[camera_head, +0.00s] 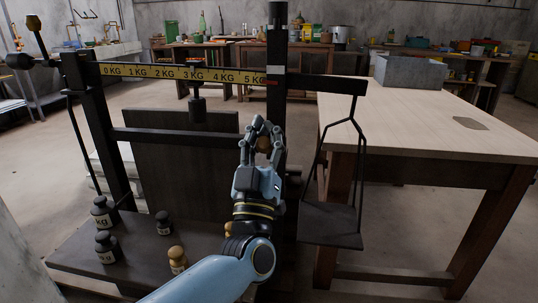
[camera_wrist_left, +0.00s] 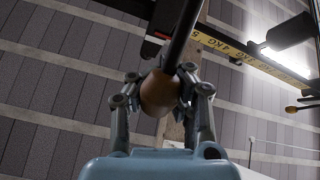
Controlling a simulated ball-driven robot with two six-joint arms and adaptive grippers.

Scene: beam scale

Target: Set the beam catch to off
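The beam scale has a dark frame and a yellow weight bar (camera_head: 190,74) marked 0 to 5 KG. A round brown knob (camera_wrist_left: 160,93) sits on the end of a dark rod (camera_wrist_left: 182,32), which appears to be the beam catch's lever. In the head view the knob (camera_head: 263,145) shows between my fingers in front of the right post. My left gripper (camera_head: 262,128) has its fingers closed around the knob; in the wrist view the fingers (camera_wrist_left: 160,80) lie against both its sides. The catch's off marking cannot be read. My right gripper is not in view.
Several weights, including a dark one (camera_head: 103,243) and a brass one (camera_head: 177,259), stand on the scale's base (camera_head: 85,262). A hanging pan (camera_head: 332,228) is right of my arm. A wooden table (camera_head: 420,110) with a grey metal box (camera_head: 422,74) stands on the right.

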